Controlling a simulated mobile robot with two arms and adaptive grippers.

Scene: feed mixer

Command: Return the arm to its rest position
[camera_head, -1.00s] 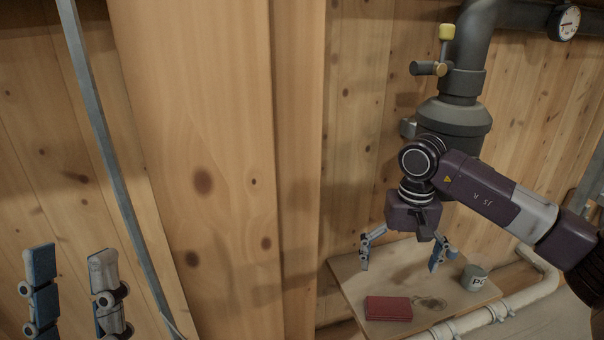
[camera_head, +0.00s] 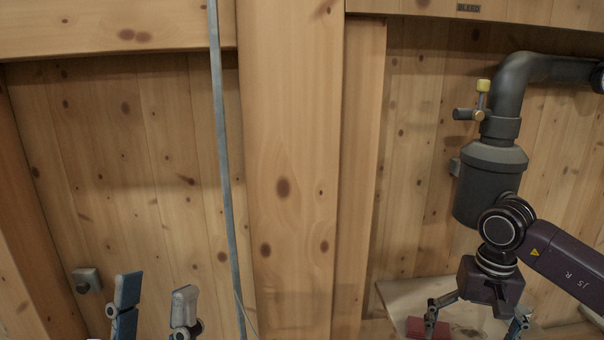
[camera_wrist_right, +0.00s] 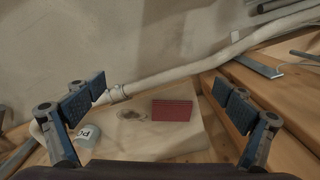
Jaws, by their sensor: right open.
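My right arm comes in from the right in the head view. Its gripper (camera_head: 476,318) is open and empty, above a pale wooden shelf (camera_head: 399,292). The right wrist view shows its two fingers (camera_wrist_right: 160,100) spread wide, with nothing between them. My left gripper (camera_head: 154,305) stands at the bottom left of the head view, fingers pointing up and apart, with nothing between them; its lower part is cut off.
A dark pipe with a canister (camera_head: 490,180) and a yellow-knobbed valve (camera_head: 483,88) stands behind my right arm. A white pipe (camera_wrist_right: 185,76) passes by the shelf.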

